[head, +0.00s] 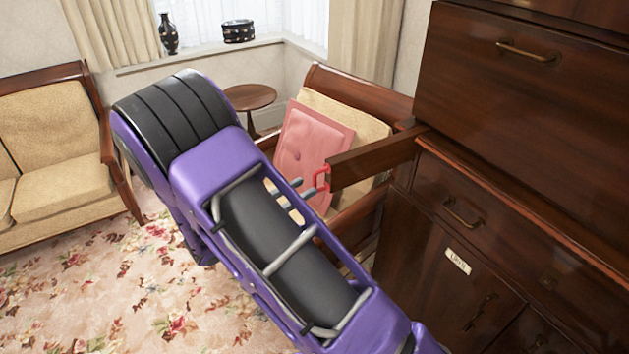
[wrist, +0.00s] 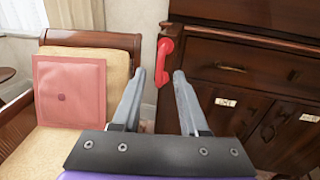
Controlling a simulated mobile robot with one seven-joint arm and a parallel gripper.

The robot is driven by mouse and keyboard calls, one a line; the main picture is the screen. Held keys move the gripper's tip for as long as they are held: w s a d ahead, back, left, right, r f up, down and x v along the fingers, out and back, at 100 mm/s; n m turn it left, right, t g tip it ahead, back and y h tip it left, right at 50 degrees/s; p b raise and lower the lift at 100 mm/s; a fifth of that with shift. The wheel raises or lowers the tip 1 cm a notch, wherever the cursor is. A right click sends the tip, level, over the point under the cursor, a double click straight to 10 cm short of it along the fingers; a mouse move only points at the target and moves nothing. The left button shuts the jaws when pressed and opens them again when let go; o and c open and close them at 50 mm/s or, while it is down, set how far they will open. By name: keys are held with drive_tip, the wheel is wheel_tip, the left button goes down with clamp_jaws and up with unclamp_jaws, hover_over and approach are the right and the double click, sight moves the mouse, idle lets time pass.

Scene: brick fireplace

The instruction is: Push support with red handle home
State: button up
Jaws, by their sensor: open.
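The support (head: 372,159) is a dark wooden bar that sticks out of the bureau's front in the head view. Its red handle (head: 322,179) is on its outer end. My gripper (head: 297,188) is open, with its grey fingertips close to the handle. In the wrist view the red handle (wrist: 163,60) shows upright just beyond the gap between the fingertips of my gripper (wrist: 160,76). Nothing is between the fingers, and I cannot tell whether they touch the handle. My purple arm hides part of the space below the support.
The dark wooden bureau (head: 520,90) fills the right, with brass-handled drawers and a small white label (head: 458,261). An armchair (head: 365,112) with a pink cushion (head: 312,150) stands behind the support. A sofa (head: 60,150) is at left. Flowered carpet (head: 90,290) is open at lower left.

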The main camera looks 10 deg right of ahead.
sight(314, 181)
drive_tip(key=shift+x, duration=2.4)
clamp_jaws()
